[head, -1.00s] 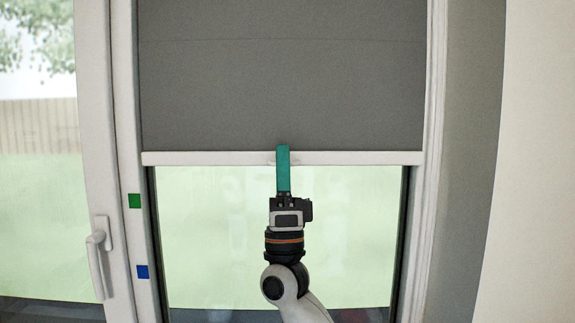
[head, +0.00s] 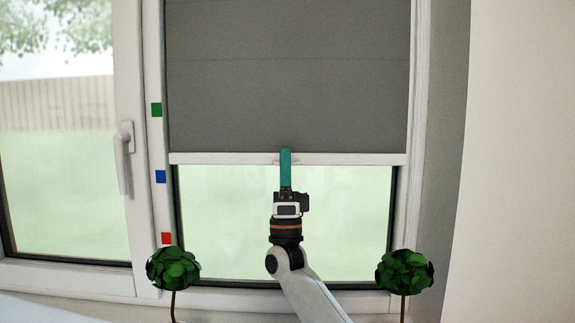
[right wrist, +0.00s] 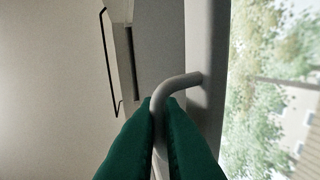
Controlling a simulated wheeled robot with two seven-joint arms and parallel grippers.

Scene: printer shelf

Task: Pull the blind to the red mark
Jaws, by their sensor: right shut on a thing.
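The grey blind (head: 290,80) hangs over the right window pane, with a white bottom bar (head: 350,160). The bar stands below the green mark (head: 156,109), just above the level of the blue mark (head: 160,176) and well above the red mark (head: 166,238), all on the frame at left. My right gripper (head: 285,153) has its teal fingers at the middle of the bar. In the right wrist view the fingers are shut on the bar's bent grey handle (right wrist: 178,84); the gripped part is partly hidden between them. My left gripper is out of view.
Two round green plants (head: 173,268) (head: 404,271) stand low in front of the window, one on each side of my right arm. A white window handle (head: 124,155) is on the left sash. The glass below the bar is clear.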

